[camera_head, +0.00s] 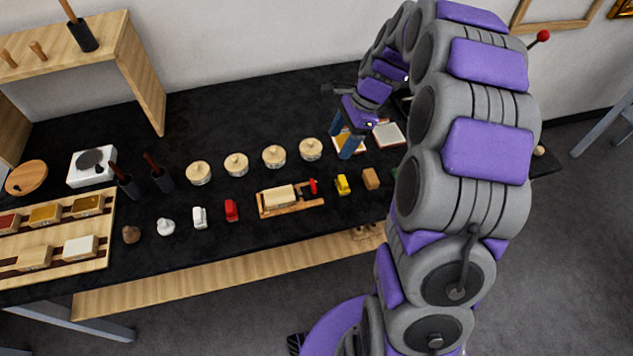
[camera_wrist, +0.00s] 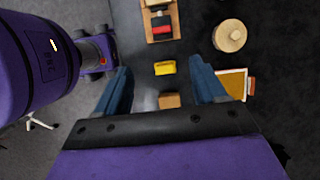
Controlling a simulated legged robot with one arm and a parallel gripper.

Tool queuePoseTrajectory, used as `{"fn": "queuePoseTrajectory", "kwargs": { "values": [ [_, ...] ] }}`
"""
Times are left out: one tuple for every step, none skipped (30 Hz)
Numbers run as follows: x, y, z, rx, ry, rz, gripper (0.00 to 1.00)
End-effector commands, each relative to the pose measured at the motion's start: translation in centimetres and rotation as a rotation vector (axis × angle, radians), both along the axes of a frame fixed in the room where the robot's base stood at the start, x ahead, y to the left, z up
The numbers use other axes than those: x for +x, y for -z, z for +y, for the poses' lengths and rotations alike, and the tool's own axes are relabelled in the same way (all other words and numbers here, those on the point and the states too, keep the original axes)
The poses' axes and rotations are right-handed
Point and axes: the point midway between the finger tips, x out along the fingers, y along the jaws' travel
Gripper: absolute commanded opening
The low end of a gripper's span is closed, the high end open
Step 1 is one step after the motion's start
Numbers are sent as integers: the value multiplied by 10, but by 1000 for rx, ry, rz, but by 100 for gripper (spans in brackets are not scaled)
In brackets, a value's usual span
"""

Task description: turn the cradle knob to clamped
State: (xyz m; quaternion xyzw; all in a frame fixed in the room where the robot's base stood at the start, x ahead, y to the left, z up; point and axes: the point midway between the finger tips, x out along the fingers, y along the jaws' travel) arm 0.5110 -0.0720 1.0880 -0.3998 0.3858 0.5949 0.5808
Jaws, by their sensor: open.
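The cradle (camera_head: 290,208) is a wooden frame near the front of the black table, with a pale block (camera_head: 279,196) in it. A red knob (camera_head: 313,186) stands at its right end. In the wrist view the cradle (camera_wrist: 175,16) is at the top, with the red knob (camera_wrist: 161,32) at its near end. My gripper (camera_head: 343,138) is open and empty, above the table to the right of and behind the cradle. In the wrist view its blue fingers (camera_wrist: 158,75) are spread wide, apart from the knob. The knob's setting is too small to read.
A yellow block (camera_head: 343,184) and a tan block (camera_head: 371,178) stand right of the cradle. Round lidded pots (camera_head: 274,156) line up behind it. A red item (camera_head: 231,210) and a white item (camera_head: 199,217) stand to its left. Framed panels (camera_head: 389,133) lie near my gripper.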

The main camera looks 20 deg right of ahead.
Motion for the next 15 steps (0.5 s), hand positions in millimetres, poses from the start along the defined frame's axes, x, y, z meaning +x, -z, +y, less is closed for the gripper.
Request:
{"fn": "queuePoseTrajectory", "kwargs": {
  "values": [
    [3,3,-2,2,16,3,70],
    [4,4,-2,3,23,5,70],
    [5,6,-1,3,29,7,70],
    [5,8,0,2,31,7,70],
    [5,10,2,1,31,8,70],
    [5,13,5,-1,31,7,70],
    [5,17,7,-2,31,7,70],
    [5,21,9,-2,30,7,70],
    [4,27,12,-2,28,10,70],
    [4,32,14,-1,28,11,70],
    [3,38,16,1,27,13,70],
    [3,46,19,2,27,14,70],
    [4,52,20,3,27,13,70],
    [4,58,21,3,27,12,70],
    [4,65,22,5,27,13,70]
  ]
}}
